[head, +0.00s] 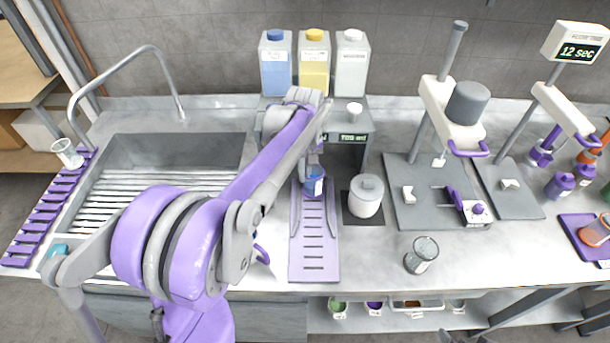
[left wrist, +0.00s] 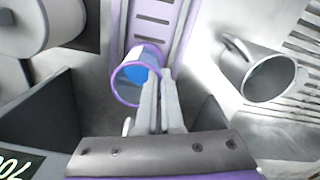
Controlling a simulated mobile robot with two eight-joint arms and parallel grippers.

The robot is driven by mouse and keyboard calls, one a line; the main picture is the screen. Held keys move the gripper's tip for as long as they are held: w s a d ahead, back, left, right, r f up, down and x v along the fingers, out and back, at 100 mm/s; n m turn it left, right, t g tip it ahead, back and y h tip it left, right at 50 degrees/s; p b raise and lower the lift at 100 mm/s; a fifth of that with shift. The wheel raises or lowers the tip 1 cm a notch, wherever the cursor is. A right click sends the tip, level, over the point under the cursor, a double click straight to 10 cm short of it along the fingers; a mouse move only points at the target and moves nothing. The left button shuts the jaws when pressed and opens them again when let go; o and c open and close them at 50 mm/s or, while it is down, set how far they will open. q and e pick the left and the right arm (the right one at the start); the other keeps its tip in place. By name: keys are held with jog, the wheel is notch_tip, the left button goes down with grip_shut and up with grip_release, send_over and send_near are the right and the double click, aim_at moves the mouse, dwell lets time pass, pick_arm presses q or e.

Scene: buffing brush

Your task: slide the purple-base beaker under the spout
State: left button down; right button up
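The beaker (head: 314,182) with blue contents stands upright at the far end of a lilac slotted track, in front of the dispenser (head: 350,150). In the left wrist view the beaker (left wrist: 128,82) shows a purple rim and blue inside. In the head view my left gripper (head: 315,150) is above and behind the beaker, largely hidden by my arm. The spout is hidden.
The slotted track (head: 314,262) runs clear toward the front edge. A white lidded jar (head: 366,197) stands just right of it. A metal jug (left wrist: 262,78) stands on the other side, near the sink (head: 150,150). Bottles (head: 313,62) stand above the dispenser.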

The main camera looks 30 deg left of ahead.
pick_arm(q)
jog(key=shift+w+a, duration=0.15)
jog(key=shift+w, duration=0.05)
jog(key=c, duration=1)
grip_release()
jog(key=shift+s, duration=0.1)
jog(key=shift+r, duration=0.1)
notch_tip(320, 180, up, 11)
jog(key=shift+p, duration=0.3)
